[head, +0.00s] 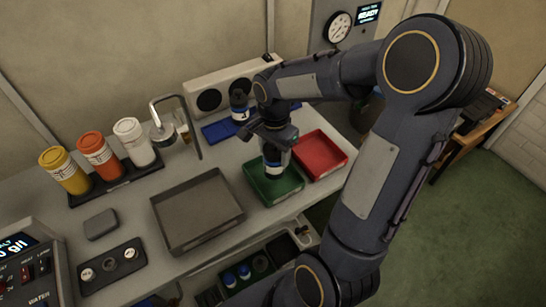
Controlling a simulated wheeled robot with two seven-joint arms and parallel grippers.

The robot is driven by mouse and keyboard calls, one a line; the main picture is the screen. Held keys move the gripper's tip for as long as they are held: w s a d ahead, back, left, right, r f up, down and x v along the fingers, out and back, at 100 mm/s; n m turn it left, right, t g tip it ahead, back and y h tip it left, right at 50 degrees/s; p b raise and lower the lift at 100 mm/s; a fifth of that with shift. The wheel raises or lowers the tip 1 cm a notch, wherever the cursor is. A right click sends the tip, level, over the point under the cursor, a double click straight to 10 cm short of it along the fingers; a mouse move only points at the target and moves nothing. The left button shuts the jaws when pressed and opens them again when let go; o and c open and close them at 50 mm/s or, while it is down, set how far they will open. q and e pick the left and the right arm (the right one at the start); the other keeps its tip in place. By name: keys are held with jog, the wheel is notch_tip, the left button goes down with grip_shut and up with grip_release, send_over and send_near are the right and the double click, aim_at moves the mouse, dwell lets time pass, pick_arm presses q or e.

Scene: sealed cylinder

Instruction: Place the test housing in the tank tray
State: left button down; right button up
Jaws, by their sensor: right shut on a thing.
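A large empty grey tray (200,222) lies left of the green one; no label shows which tray is the tank tray. My left gripper is not in view.
A red tray (320,156) sits right of the green one. A dark bottle (239,106) stands by a blue tray (219,131) behind. A tap (182,120) and yellow, orange and white jars (97,155) stand at left. A shelf below holds blue-capped items.

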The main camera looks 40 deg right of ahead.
jog(key=shift+w+d+f, duration=0.1)
jog(key=shift+w+f, duration=0.1)
jog(key=shift+f, duration=0.05)
jog(key=shift+w+f, duration=0.15)
jog(key=shift+f, duration=1.5)
jog(key=shift+f, duration=0.1)
jog(key=shift+f, duration=0.15)
jog(key=o, duration=1.4)
jog(key=shift+o, duration=0.2)
